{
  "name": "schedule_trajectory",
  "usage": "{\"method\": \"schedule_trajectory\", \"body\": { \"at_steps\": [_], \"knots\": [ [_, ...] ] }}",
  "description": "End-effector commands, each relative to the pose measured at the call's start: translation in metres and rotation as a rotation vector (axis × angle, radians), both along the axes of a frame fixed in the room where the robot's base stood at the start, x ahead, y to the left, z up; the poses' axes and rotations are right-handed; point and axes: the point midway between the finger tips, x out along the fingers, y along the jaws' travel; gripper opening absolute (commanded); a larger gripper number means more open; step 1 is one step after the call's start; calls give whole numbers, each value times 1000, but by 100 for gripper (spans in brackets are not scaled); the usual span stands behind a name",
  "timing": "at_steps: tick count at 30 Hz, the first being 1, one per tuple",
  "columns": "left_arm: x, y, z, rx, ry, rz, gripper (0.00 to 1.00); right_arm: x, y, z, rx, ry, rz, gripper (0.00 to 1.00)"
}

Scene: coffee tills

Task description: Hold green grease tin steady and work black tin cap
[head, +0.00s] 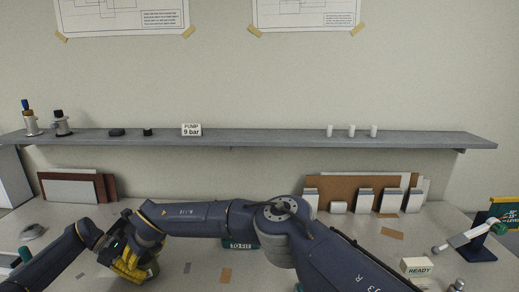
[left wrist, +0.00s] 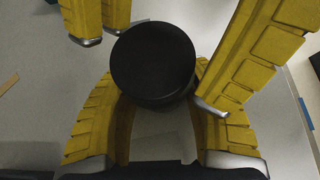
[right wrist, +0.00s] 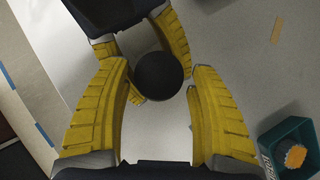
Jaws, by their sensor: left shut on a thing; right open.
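The black tin cap (left wrist: 153,62) shows as a round black disc between both sets of yellow fingers in the left wrist view, and also in the right wrist view (right wrist: 158,75). The green grease tin's body is hidden below the cap and behind the fingers. My left gripper (left wrist: 155,105) is shut on the tin, its fingers on either side below the cap. My right gripper (right wrist: 158,98) is open, its fingers on either side of the cap with gaps visible. In the head view both grippers meet at the lower left (head: 130,264), and the arms hide the tin.
A teal bin (head: 240,243) marked "TO FIT" sits behind my right arm; the right wrist view shows an orange-topped piece (right wrist: 295,157) in a teal bin. A READY box (head: 417,266) and a jointed stand (head: 478,247) are at right. Boards (head: 78,187) lean against the wall.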

Motion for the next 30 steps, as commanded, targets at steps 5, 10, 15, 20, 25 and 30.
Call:
{"method": "schedule_trajectory", "body": {
  "at_steps": [5, 10, 15, 20, 25, 30],
  "knots": [
    [0, 1, -1, 3, 0, 2, 6, 0, 0, 0, -1, 1, 0, 61],
    [0, 2, -1, 4, 0, 3, 6, -2, -4, 8, 0, -2, 3, 61],
    [0, 2, -1, 4, 0, 4, 6, -9, -14, 26, -1, -3, 2, 61],
    [0, 2, -1, 4, 0, 4, 6, -18, -26, 48, -1, -3, 2, 61],
    [0, 2, -1, 4, 0, 4, 6, -27, -37, 72, 0, -3, 1, 61],
    [0, 2, -1, 4, 0, 4, 6, -35, -46, 88, -1, -1, 0, 61]
  ]
}}
